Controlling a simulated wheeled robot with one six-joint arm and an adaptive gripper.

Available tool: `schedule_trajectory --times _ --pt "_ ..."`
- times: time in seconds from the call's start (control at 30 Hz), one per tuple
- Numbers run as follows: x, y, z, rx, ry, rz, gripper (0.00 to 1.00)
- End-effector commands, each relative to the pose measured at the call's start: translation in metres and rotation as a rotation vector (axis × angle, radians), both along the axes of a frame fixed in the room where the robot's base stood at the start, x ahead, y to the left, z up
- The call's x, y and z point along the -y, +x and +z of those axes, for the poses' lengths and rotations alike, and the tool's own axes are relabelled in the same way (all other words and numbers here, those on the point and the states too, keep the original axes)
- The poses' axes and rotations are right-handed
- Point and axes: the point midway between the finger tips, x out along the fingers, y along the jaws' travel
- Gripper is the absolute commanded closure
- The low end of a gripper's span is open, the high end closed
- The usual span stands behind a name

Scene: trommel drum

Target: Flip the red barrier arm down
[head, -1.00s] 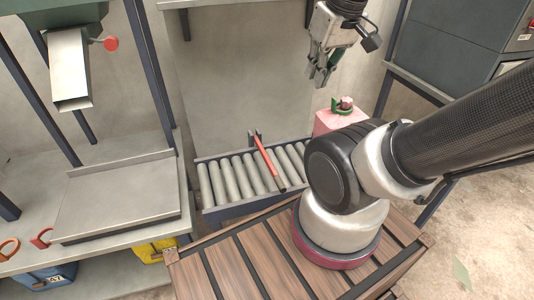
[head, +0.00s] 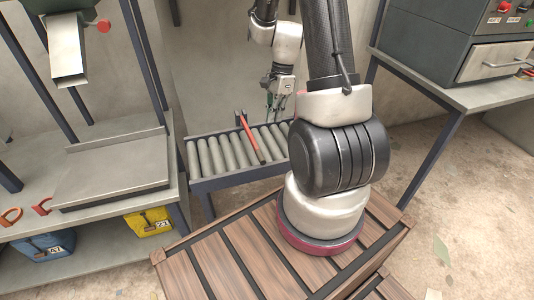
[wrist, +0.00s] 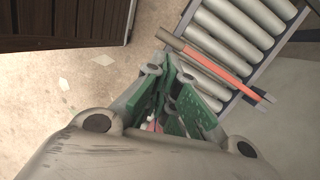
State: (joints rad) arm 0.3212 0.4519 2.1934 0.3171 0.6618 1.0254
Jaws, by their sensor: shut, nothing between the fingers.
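The red barrier arm (head: 250,138) shows as a thin red bar with a dark bracket at its far end, slanting across the roller conveyor (head: 222,153). In the wrist view the barrier arm (wrist: 222,62) is at the upper right, beyond the fingers and apart from them. I cannot tell its exact tilt. My gripper (head: 276,112) is to the right of the barrier arm, above the right part of the rollers, pointing down. Its green-padded fingers (wrist: 163,118) are shut and empty. A small pink thing (wrist: 151,127) shows between the finger links.
A wooden slatted platform (head: 213,262) is in front of the conveyor. A bench with a metal plate (head: 112,183) stands left, with a yellow bin (head: 148,222) and a blue bin (head: 43,246) below. A dark machine (head: 430,40) stands on a table at right. My arm hides the conveyor's right side.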

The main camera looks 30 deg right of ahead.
Motion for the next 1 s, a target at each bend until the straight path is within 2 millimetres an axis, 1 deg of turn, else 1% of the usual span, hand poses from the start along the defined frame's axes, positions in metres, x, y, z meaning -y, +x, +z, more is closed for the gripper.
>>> schedule_trajectory --times 0.03,0.1,0.17,0.27,0.37,0.47,0.8,0.9,1.0 --pt "0.001 0.006 0.000 0.005 -0.009 -0.068 1.00" --pt "0.002 0.009 0.000 0.001 -0.017 -0.154 1.00" --pt "0.002 0.010 -0.001 -0.004 -0.023 -0.205 1.00" --pt "0.002 0.010 -0.004 -0.012 -0.026 -0.244 1.00" --pt "0.000 0.009 -0.013 -0.016 -0.026 -0.248 1.00" --pt "-0.004 0.008 -0.030 -0.018 -0.026 -0.247 1.00" --pt "-0.019 0.006 -0.100 -0.017 -0.026 -0.245 1.00" --pt "-0.023 0.006 -0.116 -0.016 -0.026 -0.244 1.00" --pt "-0.025 0.006 -0.127 -0.014 -0.026 -0.244 1.00"
